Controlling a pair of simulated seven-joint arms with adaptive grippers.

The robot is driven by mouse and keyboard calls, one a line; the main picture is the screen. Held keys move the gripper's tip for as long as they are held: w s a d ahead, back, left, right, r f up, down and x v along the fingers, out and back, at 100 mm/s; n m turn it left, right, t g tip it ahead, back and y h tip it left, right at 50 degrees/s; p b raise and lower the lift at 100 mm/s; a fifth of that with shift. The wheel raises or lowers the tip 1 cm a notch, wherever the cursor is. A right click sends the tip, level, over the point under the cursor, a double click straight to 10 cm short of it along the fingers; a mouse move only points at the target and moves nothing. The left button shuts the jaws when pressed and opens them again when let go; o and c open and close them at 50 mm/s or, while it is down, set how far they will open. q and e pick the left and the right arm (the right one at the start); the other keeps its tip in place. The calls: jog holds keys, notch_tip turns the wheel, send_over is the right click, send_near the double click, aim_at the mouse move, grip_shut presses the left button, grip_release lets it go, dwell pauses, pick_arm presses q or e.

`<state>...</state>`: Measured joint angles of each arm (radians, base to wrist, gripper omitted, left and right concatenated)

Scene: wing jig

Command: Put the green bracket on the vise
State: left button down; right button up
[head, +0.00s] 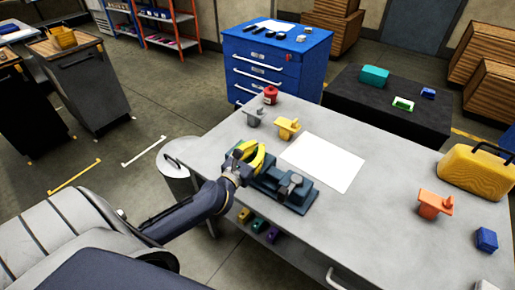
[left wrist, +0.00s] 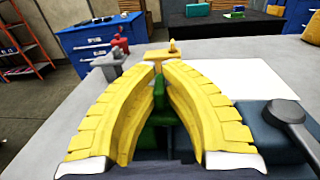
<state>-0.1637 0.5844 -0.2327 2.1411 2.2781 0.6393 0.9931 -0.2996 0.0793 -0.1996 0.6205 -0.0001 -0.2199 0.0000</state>
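The green bracket (left wrist: 158,105) shows in the left wrist view, upright between the yellow fingers of my left gripper (left wrist: 161,66). The fingers close in on both sides of its narrow upper part; its wider lower part is partly hidden. In the head view my left gripper (head: 256,157) is over the left end of the dark teal vise (head: 296,193) and covers most of the bracket. I cannot tell whether the bracket rests on the vise. The vise also shows at the right of the left wrist view (left wrist: 275,135). My right gripper is out of view.
A grey bracket (head: 254,116), a yellow bracket (head: 287,128) and a red container (head: 270,95) stand behind the vise. A white sheet (head: 325,163) lies beside it. An orange bracket (head: 434,204), a blue block (head: 486,239) and a yellow case (head: 474,171) are at right.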

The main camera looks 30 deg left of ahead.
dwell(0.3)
pick_arm(q)
jog(key=c, duration=1.6)
grip_release()
jog(key=shift+f, duration=0.1)
jog(key=shift+o, duration=0.2)
jog(key=shift+r, duration=0.2)
jog(key=s, duration=1.2)
jog(key=shift+d, duration=0.15)
